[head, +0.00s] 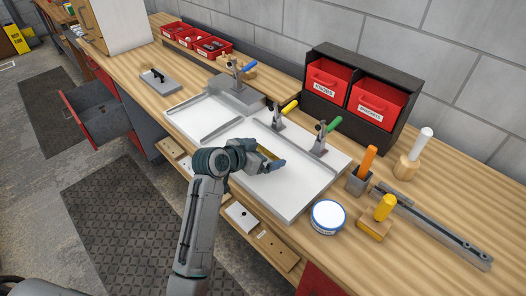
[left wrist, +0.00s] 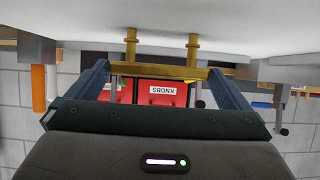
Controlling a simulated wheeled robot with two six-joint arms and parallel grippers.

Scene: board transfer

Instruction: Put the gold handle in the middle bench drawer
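The gold handle (left wrist: 160,72) is a brass bar with two posts in the left wrist view, which looks upside down. My left gripper (head: 272,160) is over the white board (head: 308,178). Its fingers meet both ends of the bar, and the posts point toward the white surface; I cannot tell whether they touch it. In the head view the gold handle (head: 267,152) is partly hidden by my gripper. A grey drawer (head: 88,108) with a red front stands open at the left. I cannot tell which drawer is the middle one. My right gripper is out of view.
Toggle clamps with green (head: 334,124) and yellow (head: 289,107) grips stand behind. A black rack (head: 352,118) holds red bins, one labelled KNOBS. A white round tin (head: 327,217) and handled tools are at the right. A wooden ledge (head: 272,246) with white pieces juts below the bench front.

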